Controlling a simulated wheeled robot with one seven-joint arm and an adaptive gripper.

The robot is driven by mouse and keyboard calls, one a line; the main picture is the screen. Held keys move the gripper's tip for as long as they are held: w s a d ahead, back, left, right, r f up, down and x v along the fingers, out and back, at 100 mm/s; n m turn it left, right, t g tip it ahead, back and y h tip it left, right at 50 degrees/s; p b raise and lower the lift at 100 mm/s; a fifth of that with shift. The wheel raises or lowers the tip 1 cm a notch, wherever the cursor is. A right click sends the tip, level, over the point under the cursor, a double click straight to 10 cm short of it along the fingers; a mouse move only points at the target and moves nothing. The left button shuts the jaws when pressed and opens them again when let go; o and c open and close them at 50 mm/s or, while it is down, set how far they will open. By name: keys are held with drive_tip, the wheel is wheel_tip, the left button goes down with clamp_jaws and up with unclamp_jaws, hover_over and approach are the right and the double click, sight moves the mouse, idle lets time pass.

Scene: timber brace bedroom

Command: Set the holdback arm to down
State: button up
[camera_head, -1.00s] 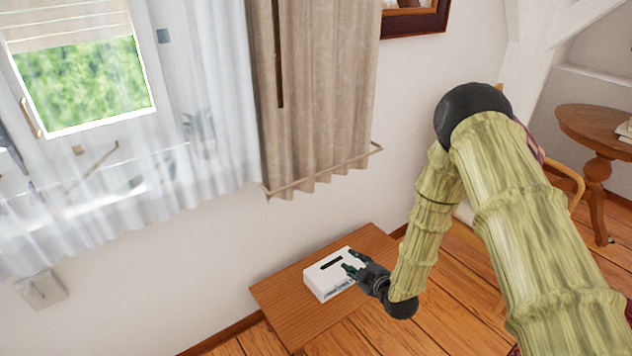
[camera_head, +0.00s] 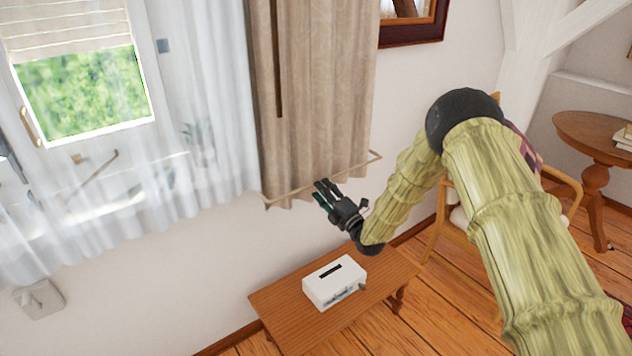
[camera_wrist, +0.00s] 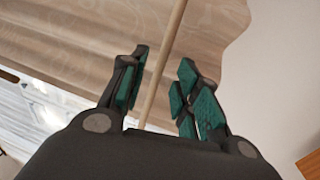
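The holdback arm (camera_head: 290,194) is a thin pale wooden rod running in front of the lower part of the beige curtain (camera_head: 325,95). It lies near level, its right end bent toward the wall. My gripper (camera_head: 324,190) is at the rod's middle, fingers pointing up and left. In the wrist view the rod (camera_wrist: 166,62) runs between the two green-padded fingers of my gripper (camera_wrist: 164,60). The fingers are apart, with gaps on both sides of the rod. How deep the rod sits between them is hard to tell.
A small wooden table (camera_head: 280,307) with a white box (camera_head: 334,282) stands below my gripper. A sheer white curtain (camera_head: 215,120) hangs at the window on the left. A chair (camera_head: 437,235) and a round table (camera_head: 590,130) are at the right. A picture frame (camera_head: 412,36) hangs above.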

drive_tip(key=shift+p+x, duration=0.45)
drive_tip(key=shift+x, duration=1.55)
clamp_jaws()
